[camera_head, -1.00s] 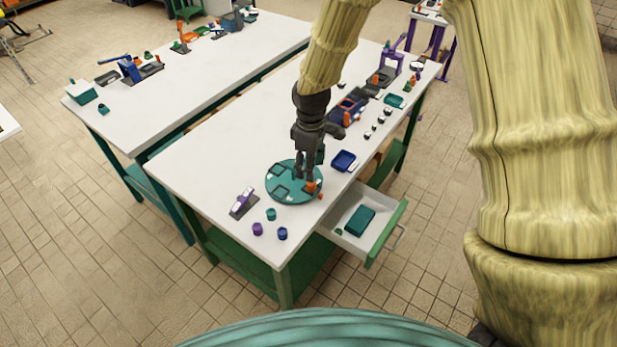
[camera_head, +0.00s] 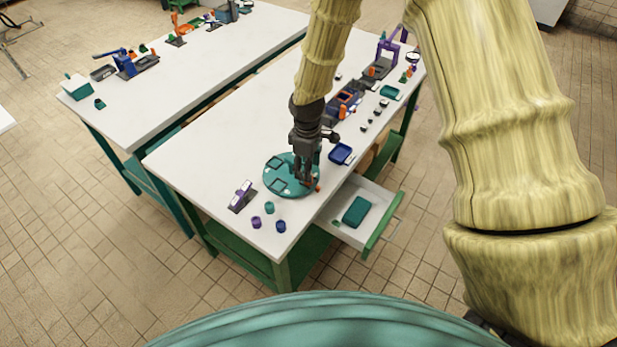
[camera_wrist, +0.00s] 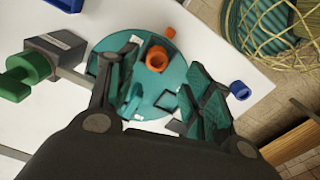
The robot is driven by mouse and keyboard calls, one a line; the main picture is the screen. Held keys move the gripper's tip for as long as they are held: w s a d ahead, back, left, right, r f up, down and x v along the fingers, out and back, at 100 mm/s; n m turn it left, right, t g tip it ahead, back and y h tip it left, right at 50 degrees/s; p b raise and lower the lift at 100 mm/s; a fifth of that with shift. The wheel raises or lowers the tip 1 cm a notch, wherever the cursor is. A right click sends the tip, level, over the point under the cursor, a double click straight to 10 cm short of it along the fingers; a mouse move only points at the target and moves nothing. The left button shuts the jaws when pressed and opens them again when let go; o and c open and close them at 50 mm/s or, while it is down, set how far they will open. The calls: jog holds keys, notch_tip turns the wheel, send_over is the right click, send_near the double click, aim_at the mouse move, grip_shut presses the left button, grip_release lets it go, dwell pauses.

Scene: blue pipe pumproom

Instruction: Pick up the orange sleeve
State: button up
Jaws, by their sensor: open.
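The orange sleeve (camera_wrist: 157,58) is a short, open-ended ring with a dark hole, standing on the round teal plate (camera_wrist: 166,110) in the wrist view. My gripper (camera_wrist: 163,88) is open, with one finger to the left of the sleeve and the other to its right and lower in the picture. Nothing is held between them, and I cannot tell the height of the fingertips over the plate. In the head view my gripper (camera_head: 304,180) points down over the right part of the teal plate (camera_head: 279,164) and largely hides the sleeve.
A smaller orange piece (camera_head: 318,187) lies by the plate's rim. A blue tray (camera_head: 340,154) is close behind the gripper. Small teal (camera_head: 269,207), purple (camera_head: 256,222) and blue (camera_head: 281,227) cylinders stand in front. An open drawer (camera_head: 372,226) juts out at the right.

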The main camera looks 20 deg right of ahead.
jog(key=shift+w+d+f+p, duration=0.1)
jog(key=shift+f+p, duration=0.35)
jog(key=shift+f, duration=0.2)
jog(key=shift+d+f+p, duration=0.1)
jog(key=shift+f+p, duration=0.4)
jog(key=shift+f, duration=1.05)
grip_shut()
